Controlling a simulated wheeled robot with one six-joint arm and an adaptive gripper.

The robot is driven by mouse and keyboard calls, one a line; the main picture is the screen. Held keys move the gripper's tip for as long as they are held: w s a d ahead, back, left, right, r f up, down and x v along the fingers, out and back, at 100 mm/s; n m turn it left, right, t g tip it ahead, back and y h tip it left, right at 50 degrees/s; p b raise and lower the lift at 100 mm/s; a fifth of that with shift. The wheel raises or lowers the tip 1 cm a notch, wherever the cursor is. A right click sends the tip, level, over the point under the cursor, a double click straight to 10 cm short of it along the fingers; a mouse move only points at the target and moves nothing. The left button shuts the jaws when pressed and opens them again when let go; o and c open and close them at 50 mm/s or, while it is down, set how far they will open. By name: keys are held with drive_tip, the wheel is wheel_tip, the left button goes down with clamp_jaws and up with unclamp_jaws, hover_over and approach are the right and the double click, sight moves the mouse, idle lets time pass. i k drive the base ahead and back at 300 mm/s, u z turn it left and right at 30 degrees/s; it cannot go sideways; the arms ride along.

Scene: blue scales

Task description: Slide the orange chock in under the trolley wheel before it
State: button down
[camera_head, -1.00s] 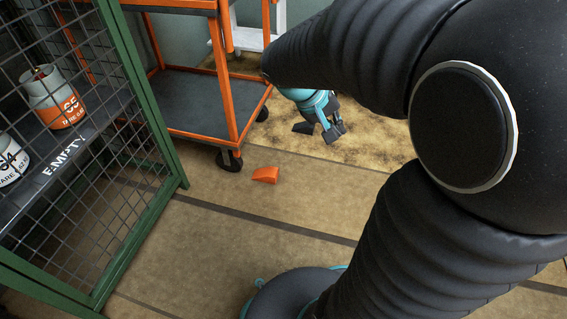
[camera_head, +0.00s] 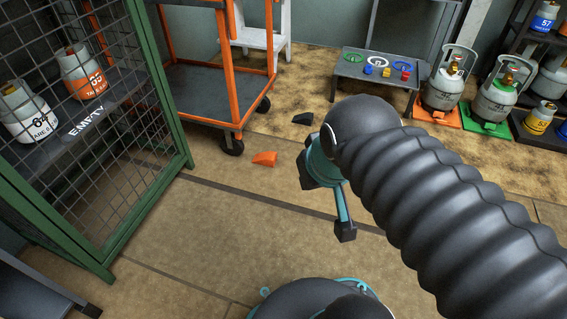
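The orange chock (camera_head: 264,159) is a small wedge lying on the floor, to the right of the trolley's front wheel (camera_head: 232,144) and apart from it. The orange-framed trolley (camera_head: 204,93) with grey shelves stands at the upper left. My gripper (camera_head: 325,199) is right of the chock and apart from it, partly behind my arm. One finger (camera_head: 345,230) points down toward the floor and another dark part sits near the wrist. The fingertips are partly hidden, and I see nothing held.
A black wedge (camera_head: 303,118) lies on the floor behind the chock. A green-framed mesh cage (camera_head: 159,85) with gas cylinders stands left. A low table (camera_head: 347,70) with coloured rings and several cylinders stand at the back right. The floor before the chock is clear.

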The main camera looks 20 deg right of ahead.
sight(268, 158)
drive_tip(key=z, duration=0.7)
drive_tip(key=i, duration=1.1)
drive_tip(key=u, duration=0.7)
